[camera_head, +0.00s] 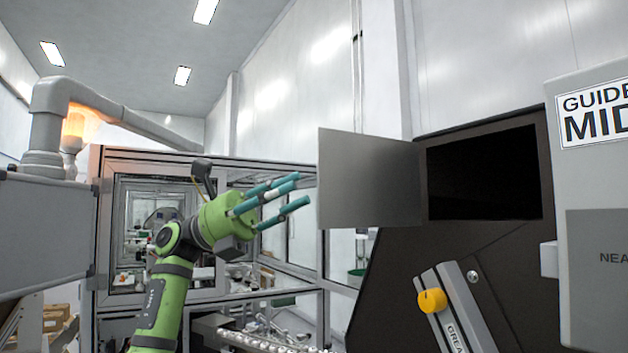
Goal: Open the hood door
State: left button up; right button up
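The hood door appears to be the flat grey panel (368,180) beside a black rectangular opening (483,172) in a dark machine housing. The panel stands swung out to the left of the opening, which is uncovered. My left gripper (303,187), on a green arm, has teal fingers pointing right toward the panel's free left edge. Its fingers are spread, with a gap between them and nothing held. In the picture the fingertips are just left of the panel; I cannot tell the distance in depth. My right gripper is not in view.
A framed glass cell (200,158) stands behind my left arm, with a conveyor (265,342) low in front. A yellow knob (432,301) sits on a slanted grey bar at right. A grey cabinet (595,180) fills the right edge. A grey box (45,235) is at far left.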

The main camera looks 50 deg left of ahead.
pick_arm(q)
jog(key=v, duration=0.6)
dwell(0.5)
